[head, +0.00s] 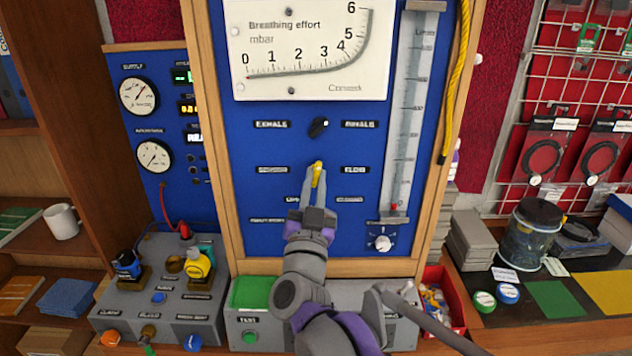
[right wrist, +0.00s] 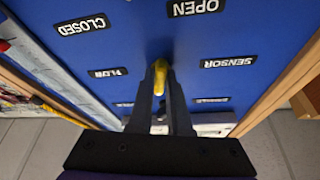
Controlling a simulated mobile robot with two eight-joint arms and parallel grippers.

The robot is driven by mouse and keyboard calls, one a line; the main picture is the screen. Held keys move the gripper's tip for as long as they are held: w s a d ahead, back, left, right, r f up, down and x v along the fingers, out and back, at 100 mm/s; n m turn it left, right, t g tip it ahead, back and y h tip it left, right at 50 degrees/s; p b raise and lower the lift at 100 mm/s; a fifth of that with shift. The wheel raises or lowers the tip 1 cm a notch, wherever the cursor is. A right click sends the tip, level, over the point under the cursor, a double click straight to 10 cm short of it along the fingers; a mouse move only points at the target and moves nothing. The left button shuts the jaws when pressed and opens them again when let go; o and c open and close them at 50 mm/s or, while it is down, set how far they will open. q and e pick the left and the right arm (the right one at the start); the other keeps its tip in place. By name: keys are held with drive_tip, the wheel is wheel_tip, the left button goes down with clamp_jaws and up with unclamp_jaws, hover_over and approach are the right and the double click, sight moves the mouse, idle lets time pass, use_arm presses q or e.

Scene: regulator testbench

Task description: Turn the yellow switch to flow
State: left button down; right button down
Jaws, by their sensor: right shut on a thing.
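The yellow switch (head: 317,174) is on the blue panel below the large gauge. Its pointer looks close to upright in the head view, and its lower part is hidden by my fingers. The FLOW label (head: 355,170) is to its right, with another label (head: 273,170) to its left. My right gripper (head: 314,186) is shut on the switch from below. In the upside-down right wrist view, the yellow switch (right wrist: 160,76) is between the two finger tips, with the FLOW label (right wrist: 108,72) on the left and the SENSOR label (right wrist: 229,62) on the right. My left gripper is not in view.
A black knob (head: 319,127) is just above the switch. A flow tube (head: 408,110) and a white dial (head: 382,242) are to its right. A yellow cord (head: 456,80) hangs by the wooden frame. A green-topped test box (head: 252,292) stands below the panel.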

drive_tip(key=m+g+h, duration=0.1)
drive_tip(key=m, duration=0.3)
drive_tip(key=m+h, duration=0.2)
drive_tip(key=m, duration=0.2)
drive_tip(key=shift+a+r+g+p, duration=0.1)
drive_tip(key=shift+a+g+p, duration=0.1)
drive_tip(key=shift+g+p, duration=0.2)
drive_tip(key=shift+m+h, duration=0.4)
drive_tip(key=c, duration=0.9)
unclamp_jaws()
drive_tip(key=shift+o, duration=0.2)
drive_tip(key=b+v, duration=0.1)
drive_tip(key=v, duration=1)
drive_tip(key=shift+r+b, duration=0.15)
drive_tip(key=shift+b, duration=0.25)
drive_tip(key=shift+d, duration=0.1)
